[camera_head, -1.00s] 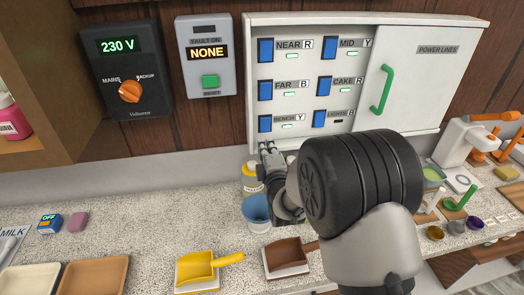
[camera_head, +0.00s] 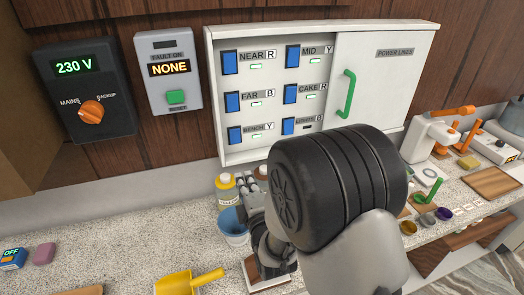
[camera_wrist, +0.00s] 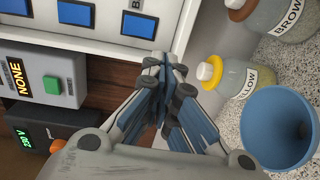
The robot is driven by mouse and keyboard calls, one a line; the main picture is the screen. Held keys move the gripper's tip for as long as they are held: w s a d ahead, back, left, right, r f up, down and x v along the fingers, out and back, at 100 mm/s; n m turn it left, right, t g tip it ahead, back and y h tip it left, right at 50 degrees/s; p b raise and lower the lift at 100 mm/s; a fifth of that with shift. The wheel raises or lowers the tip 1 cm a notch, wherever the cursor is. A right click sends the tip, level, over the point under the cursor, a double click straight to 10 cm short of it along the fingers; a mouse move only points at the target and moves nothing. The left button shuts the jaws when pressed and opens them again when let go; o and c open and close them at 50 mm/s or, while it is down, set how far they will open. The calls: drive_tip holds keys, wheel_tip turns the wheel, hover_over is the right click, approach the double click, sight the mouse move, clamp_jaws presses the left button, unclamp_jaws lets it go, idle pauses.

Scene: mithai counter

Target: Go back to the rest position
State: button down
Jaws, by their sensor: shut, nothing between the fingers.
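My gripper (camera_head: 254,198) is in front of the wall below the switch panel, above the counter, near a blue cup. In the wrist view my gripper (camera_wrist: 162,72) has its fingers together with nothing between them. The big dark wrist joint of my arm covers the lower right corner of the panel in the head view. The white switch panel (camera_head: 212,105) has blue rocker switches with lit green bars on most rows; the bar by LIGHTS is dark. Its sliding door with a green handle (camera_head: 346,95) covers the right side.
The blue cup (camera_head: 233,228) and yellow-capped bottle (camera_head: 225,188) stand close to my gripper; a brown-labelled bottle (camera_wrist: 285,15) is beside them. A yellow scoop (camera_head: 185,283) lies in front. The mains box (camera_head: 85,90) and fault box (camera_head: 168,75) hang left. Counter at left is mostly clear.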

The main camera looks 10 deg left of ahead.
drive_tip(key=shift+d, duration=0.1)
drive_tip(key=s+d+r+m+g+h+b, duration=0.1)
drive_tip(key=s+d+r+m+g+h, duration=0.2)
drive_tip(key=d+m, duration=0.5)
drive_tip(key=s+d+r+m+g+h, duration=0.1)
drive_tip(key=s+d+r+m+h, duration=0.2)
drive_tip(key=d, duration=0.8)
drive_tip(key=s+d+m+g+h, duration=0.1)
drive_tip(key=s+d+m, duration=0.3)
drive_tip(key=s, duration=0.4)
drive_tip(key=s+d+m+g+h, duration=0.1)
drive_tip(key=s+d+m+g, duration=0.2)
drive_tip(key=s+d+m, duration=0.2)
drive_tip(key=s+d+m+g+h+b, duration=0.1)
drive_tip(key=s+d+m, duration=0.3)
drive_tip(key=s, duration=0.6)
drive_tip(key=shift+s+d+r+g, duration=0.3)
drive_tip(key=shift+s+r+g, duration=0.05)
drive_tip(key=shift+g, duration=0.25)
